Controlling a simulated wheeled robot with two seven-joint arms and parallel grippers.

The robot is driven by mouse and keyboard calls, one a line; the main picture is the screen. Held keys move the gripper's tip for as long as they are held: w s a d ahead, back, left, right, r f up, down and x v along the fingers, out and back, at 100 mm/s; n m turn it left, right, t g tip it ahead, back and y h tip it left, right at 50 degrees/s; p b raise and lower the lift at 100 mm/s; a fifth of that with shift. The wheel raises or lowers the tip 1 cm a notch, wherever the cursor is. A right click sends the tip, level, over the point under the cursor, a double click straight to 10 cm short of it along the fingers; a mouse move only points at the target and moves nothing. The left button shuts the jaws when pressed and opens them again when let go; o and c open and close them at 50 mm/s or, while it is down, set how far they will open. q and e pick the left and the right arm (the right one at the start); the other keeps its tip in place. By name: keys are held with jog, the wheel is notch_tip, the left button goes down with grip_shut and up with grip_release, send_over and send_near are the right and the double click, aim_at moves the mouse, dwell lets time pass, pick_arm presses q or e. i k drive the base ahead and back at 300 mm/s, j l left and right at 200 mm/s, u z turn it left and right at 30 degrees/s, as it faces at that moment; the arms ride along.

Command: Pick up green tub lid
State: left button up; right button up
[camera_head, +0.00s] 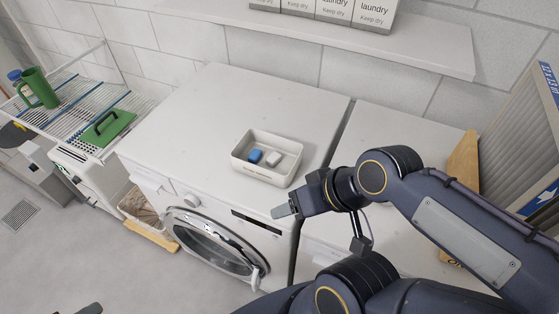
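The green tub lid (108,128) is a flat green square with a dark raised handle. It lies on the wire rack (72,112) at the left, near its front right corner. My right gripper (279,212) reaches in from the right and hangs over the washer's front edge, just below the white tub. It is far to the right of the lid and touches nothing that I can make out. Its fingers show edge-on, so I cannot tell whether they are open. My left gripper is not recognisable in the picture.
A white tub (243,162) with a blue and a pale block stands on the white washer (190,105). A green jug (38,88) stands on the rack. A basket (140,212) is below. A dark shape (90,309) at the bottom edge is unclear. A shelf holds laundry boxes (330,10).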

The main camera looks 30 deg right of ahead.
aim_at(113, 122)
jog(key=i+z, duration=0.15)
jog(key=z, duration=0.95)
jog(key=k+l+u, duration=0.1)
jog(key=u, duration=0.45)
jog(key=i+u, duration=0.1)
jog(key=u, duration=0.7)
jog(key=k+l+z, duration=0.1)
jog(key=k+z, duration=0.25)
jog(key=k, duration=0.3)
jog(key=i+j+z, duration=0.1)
jog(key=z, duration=0.3)
jog(key=i+j+z, duration=0.1)
jog(key=z, duration=0.3)
jog(key=j+z, duration=0.15)
jog(key=z, duration=0.25)
jog(key=i+j+z, duration=0.1)
jog(key=z, duration=0.3)
jog(key=j, duration=0.7)
jog(key=i+j, duration=0.15)
jog(key=j, duration=1.25)
jog(key=i, duration=0.05)
